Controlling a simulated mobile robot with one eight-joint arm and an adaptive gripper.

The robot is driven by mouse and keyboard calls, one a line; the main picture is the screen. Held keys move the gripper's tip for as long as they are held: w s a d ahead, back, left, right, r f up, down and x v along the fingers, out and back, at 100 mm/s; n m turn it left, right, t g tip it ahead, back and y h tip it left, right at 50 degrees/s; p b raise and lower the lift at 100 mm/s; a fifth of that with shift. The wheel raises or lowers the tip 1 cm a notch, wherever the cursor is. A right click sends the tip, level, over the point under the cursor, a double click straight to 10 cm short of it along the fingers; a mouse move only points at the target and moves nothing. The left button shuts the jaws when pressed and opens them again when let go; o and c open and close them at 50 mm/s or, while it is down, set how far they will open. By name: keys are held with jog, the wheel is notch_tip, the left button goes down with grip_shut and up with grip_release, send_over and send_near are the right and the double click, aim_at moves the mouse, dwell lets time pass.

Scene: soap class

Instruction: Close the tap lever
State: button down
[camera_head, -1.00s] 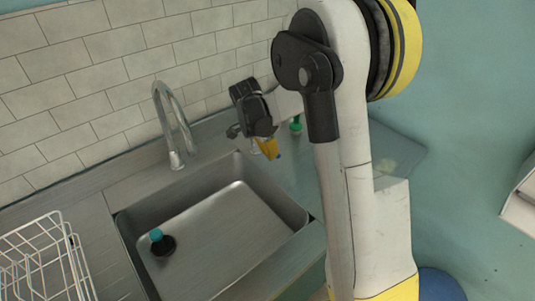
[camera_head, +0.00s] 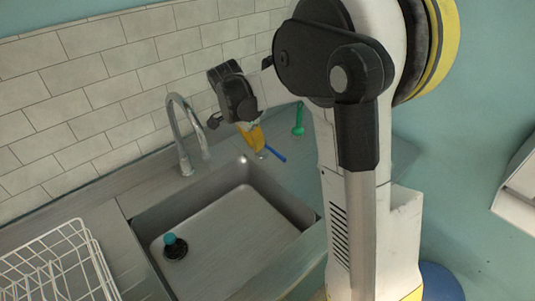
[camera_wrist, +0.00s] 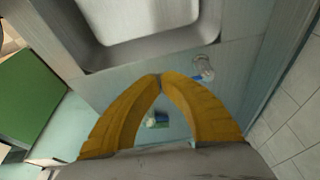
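The tap (camera_head: 187,140) is a curved metal spout behind the sink. To its right, a small metal base (camera_head: 262,154) with a blue lever (camera_head: 276,154) stands on the counter beside the sink's back right corner. In the wrist view the metal piece (camera_wrist: 204,66) and a bit of the blue lever (camera_wrist: 197,78) show just right of the fingertips. My gripper (camera_head: 257,148) points down, close to the lever; its yellow fingers meet at the tips in the wrist view (camera_wrist: 160,77), with nothing seen between the tips. Whether it touches the lever cannot be told.
The steel sink (camera_head: 225,245) holds a dark item with a teal top (camera_head: 172,245). A white wire rack (camera_head: 55,265) stands at left. A green object (camera_head: 298,120) stands on the counter right of my gripper. The tiled wall (camera_head: 90,100) is close behind.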

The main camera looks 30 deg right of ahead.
jog(key=d+f+b, duration=0.1)
jog(key=d+f, duration=0.1)
jog(key=f, duration=0.1)
jog(key=d+f+b, duration=0.1)
jog(key=d+f, duration=0.1)
jog(key=f, duration=0.1)
jog(key=w+d+f+b, duration=0.1)
jog(key=d+f, duration=0.1)
jog(key=f, duration=0.2)
jog(key=shift+d, duration=0.25)
jog(key=shift+w+d+b, duration=0.1)
jog(key=shift+d+b, duration=0.2)
jog(key=shift+d, duration=0.1)
jog(key=shift+d+f, duration=0.1)
jog(key=shift+d, duration=0.8)
jog(key=shift+a, duration=0.1)
